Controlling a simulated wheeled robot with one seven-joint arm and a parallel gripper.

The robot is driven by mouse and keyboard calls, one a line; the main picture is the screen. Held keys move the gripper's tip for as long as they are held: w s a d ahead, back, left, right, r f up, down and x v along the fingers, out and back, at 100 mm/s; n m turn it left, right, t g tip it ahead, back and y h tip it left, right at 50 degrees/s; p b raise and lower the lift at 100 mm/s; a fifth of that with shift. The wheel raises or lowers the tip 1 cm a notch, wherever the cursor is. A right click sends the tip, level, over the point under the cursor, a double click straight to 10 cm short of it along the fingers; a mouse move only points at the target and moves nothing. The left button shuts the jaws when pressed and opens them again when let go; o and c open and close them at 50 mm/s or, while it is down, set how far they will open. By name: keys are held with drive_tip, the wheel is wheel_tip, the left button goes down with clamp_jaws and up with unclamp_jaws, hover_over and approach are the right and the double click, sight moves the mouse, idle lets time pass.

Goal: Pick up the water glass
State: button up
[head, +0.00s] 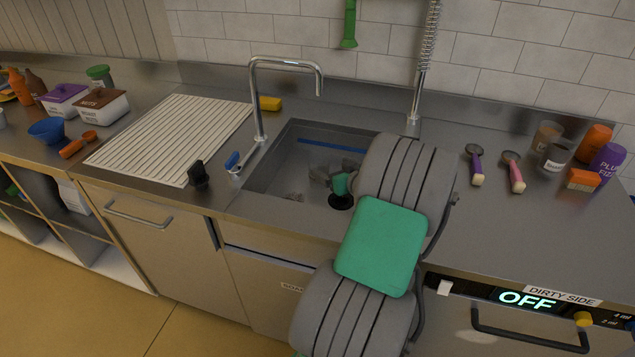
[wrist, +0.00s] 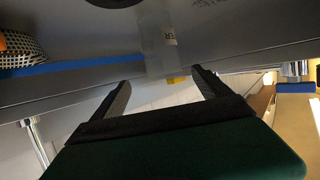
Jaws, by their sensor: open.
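A clear, pale glass (wrist: 157,50) with a partly readable label ending in "ER" shows in the wrist view, just beyond my fingertips and roughly between them. I cannot make it out in the head view, where my arm covers part of the sink. My gripper (wrist: 160,78) is open, its two dark fingers spread, with nothing clasped. In the head view my gripper (head: 338,182) is down inside the sink basin (head: 275,172).
A tall faucet (head: 257,100) stands at the sink's left rim. Cups and bottles (head: 606,162) stand on the right counter, with two scoops (head: 513,170) near them. A ribbed drainboard (head: 170,135) lies bare at left.

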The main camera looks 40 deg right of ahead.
sight(314, 162)
drive_tip(key=shift+w+a+f, duration=0.1)
drive_tip(key=shift+w+f, duration=0.1)
drive_tip(key=shift+f, duration=0.45)
drive_tip(key=x, duration=0.4)
drive_tip(key=p+x, duration=0.1)
drive_tip(key=x, duration=0.2)
drive_tip(key=shift+w+a+f, duration=0.15)
drive_tip(key=shift+w+f, duration=0.1)
drive_tip(key=shift+w, duration=0.1)
drive_tip(key=shift+c, duration=0.5)
drive_tip(key=shift+r, duration=0.1)
drive_tip(key=c, duration=1.7)
